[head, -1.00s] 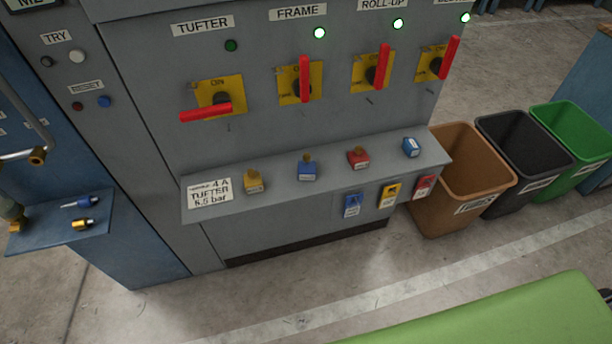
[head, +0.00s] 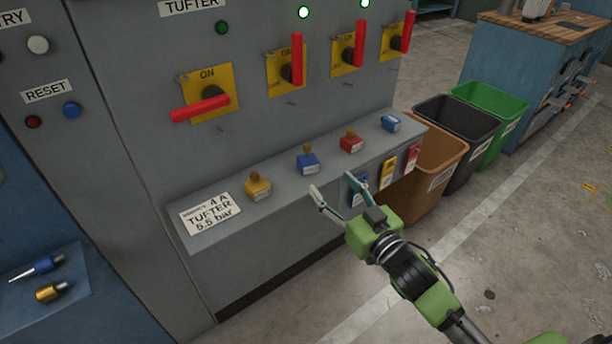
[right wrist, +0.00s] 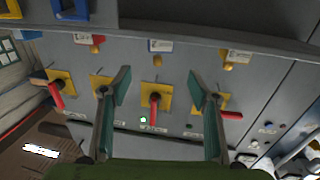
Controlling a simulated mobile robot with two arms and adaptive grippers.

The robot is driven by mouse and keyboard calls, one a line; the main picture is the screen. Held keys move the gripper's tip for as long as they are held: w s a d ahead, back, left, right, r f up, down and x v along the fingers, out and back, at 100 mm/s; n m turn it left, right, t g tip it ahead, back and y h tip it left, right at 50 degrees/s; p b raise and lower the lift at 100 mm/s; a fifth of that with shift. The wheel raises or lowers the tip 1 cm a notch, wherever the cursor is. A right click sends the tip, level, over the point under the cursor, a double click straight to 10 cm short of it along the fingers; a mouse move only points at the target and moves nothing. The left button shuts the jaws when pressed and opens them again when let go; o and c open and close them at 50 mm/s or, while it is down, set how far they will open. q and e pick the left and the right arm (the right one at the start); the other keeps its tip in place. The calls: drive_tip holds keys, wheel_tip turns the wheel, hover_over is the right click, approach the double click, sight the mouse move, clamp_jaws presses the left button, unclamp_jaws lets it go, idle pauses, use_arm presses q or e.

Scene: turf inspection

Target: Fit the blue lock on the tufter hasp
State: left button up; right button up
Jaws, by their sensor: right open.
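The blue lock (head: 308,162), with a brass-coloured top and white label, stands on the grey ledge between a yellow and a red lock. It also shows in the right wrist view (right wrist: 156,46). The tufter switch (head: 205,98) has a yellow plate and a red handle lying level, pointing left; its small hasp (head: 183,78) is hard to make out. My right gripper (head: 333,188) is open and empty, in front of the ledge, below and right of the blue lock, apart from it. Its two fingers (right wrist: 158,88) frame a switch in the right wrist view. My left gripper is not seen.
The ledge also holds a yellow lock (head: 258,187), a red lock (head: 351,141) and a blue block (head: 391,123). Coloured tags (head: 388,172) hang on its front. Three other switches have upright handles. Brown (head: 437,160), black and green bins stand right of the cabinet.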

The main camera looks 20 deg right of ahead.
sight(307, 155)
drive_tip(key=x, duration=0.8)
drive_tip(key=shift+w+b, duration=0.25)
drive_tip(key=shift+b, duration=0.15)
drive_tip(key=shift+w+r, duration=0.1)
drive_tip(key=shift+w, duration=0.35)
drive_tip(key=shift+b+x, duration=0.45)
drive_tip(key=shift+x, duration=1.75)
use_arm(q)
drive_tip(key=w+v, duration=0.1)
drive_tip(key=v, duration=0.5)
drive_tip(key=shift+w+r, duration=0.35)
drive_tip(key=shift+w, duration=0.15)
use_arm(e)
drive_tip(key=c, duration=1.5)
